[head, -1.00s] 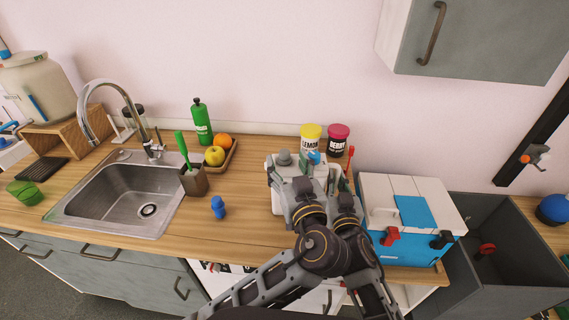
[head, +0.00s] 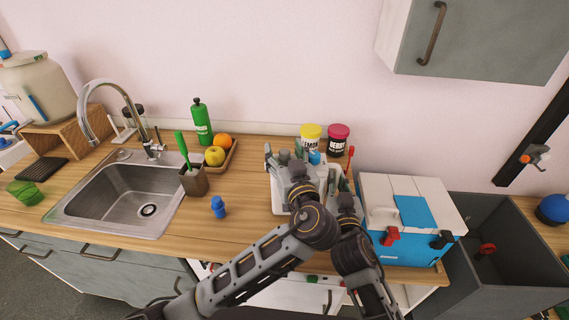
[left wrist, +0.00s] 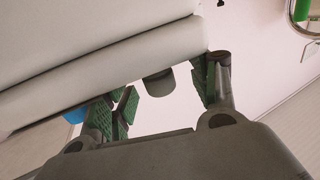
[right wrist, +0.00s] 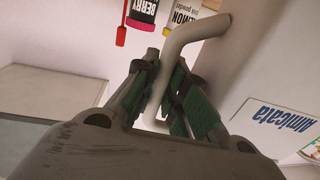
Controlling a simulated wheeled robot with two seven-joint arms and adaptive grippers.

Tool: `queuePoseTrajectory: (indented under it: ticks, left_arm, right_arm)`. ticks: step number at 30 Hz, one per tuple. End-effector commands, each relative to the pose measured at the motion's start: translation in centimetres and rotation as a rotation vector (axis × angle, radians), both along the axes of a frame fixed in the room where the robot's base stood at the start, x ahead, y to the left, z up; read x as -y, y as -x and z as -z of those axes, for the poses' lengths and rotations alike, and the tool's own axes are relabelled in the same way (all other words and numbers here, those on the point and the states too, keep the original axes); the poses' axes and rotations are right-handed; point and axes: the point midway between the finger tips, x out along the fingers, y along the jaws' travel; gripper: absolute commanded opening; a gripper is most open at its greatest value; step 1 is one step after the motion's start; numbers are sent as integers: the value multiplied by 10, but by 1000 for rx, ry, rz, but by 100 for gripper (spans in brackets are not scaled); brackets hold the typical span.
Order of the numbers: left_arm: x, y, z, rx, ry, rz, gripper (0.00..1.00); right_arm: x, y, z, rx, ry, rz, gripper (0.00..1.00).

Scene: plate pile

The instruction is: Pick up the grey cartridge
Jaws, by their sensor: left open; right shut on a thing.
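The grey cartridge (head: 283,157) is at the top left of a white machine (head: 279,200) on the counter. A dark grey rounded end (left wrist: 158,83) in the left wrist view, between the fingers, appears to be it. My left gripper (head: 283,152) is open around or just beside the cartridge; contact cannot be told. Its green-padded fingers (left wrist: 165,95) stand apart. My right gripper (right wrist: 170,98) is shut on a pale bent handle (right wrist: 190,36) on the machine's side. My arms hide much of the machine in the head view.
Yellow (head: 311,136) and red (head: 338,138) powder jars stand behind the machine. A blue-and-white cooler (head: 407,250) is close on its right. The sink (head: 118,190) is further left.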

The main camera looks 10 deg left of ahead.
Motion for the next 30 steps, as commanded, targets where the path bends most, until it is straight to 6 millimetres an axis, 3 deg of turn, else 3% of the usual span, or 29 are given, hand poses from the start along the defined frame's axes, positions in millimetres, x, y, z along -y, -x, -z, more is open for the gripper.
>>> queuePoseTrajectory:
  ticks: [13, 25, 30]
  left_arm:
    - [0, -1, 0, 0, 0, 0, 60]
    - [0, 0, 0, 0, 0, 0, 10]
    - [0, 0, 0, 1, 0, 0, 9]
  right_arm:
    - [0, 0, -1, 1, -2, -1, 0]
    - [0, 0, -1, 1, -2, -1, 0]
    - [0, 0, -1, 1, -2, -1, 0]
